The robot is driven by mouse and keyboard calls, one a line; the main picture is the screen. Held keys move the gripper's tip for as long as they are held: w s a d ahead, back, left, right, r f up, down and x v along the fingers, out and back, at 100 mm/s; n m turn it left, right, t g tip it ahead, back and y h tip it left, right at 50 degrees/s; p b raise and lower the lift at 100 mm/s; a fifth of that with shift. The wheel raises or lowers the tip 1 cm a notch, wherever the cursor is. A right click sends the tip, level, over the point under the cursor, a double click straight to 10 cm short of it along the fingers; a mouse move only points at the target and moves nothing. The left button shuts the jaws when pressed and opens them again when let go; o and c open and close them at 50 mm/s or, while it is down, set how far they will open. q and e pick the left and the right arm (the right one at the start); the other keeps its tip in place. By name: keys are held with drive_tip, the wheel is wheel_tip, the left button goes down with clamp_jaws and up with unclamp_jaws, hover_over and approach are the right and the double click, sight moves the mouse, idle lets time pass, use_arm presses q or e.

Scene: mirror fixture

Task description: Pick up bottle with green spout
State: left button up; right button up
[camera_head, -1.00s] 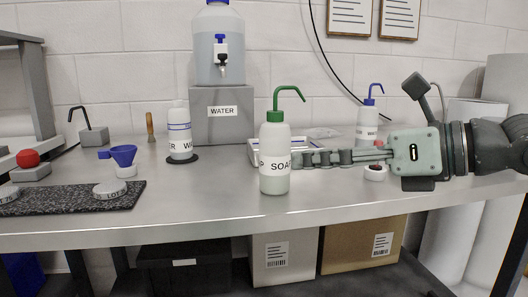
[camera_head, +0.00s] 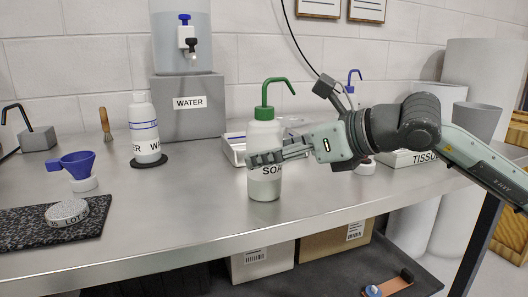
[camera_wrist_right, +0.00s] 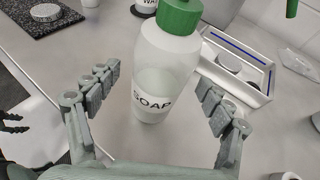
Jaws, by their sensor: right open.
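The bottle with the green spout (camera_head: 264,187) is translucent white, labelled SOAP, and stands upright near the table's middle. In the right wrist view the bottle (camera_wrist_right: 165,65) stands between the spread fingers of my right gripper (camera_wrist_right: 158,80), with its green cap at the top edge. Gaps show between the bottle and both fingers. In the head view my right gripper (camera_head: 254,161) comes in from the right at the bottle's mid-height, and its fingers hide part of the label.
A white tray (camera_head: 233,150) lies close behind the bottle. A white WATER bottle (camera_head: 143,120) on a dark coaster and a blue funnel (camera_head: 75,162) stand to the left. A tissue box (camera_head: 412,158) is at the right. The metal table (camera_head: 185,205) is clear in front.

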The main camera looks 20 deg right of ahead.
drive_tip(key=shift+x, duration=1.3)
drive_tip(key=c, duration=0.9)
use_arm(q)
drive_tip(key=shift+x, duration=0.75)
drive_tip(key=shift+d, duration=0.1)
use_arm(e)
drive_tip(key=shift+r, duration=0.15)
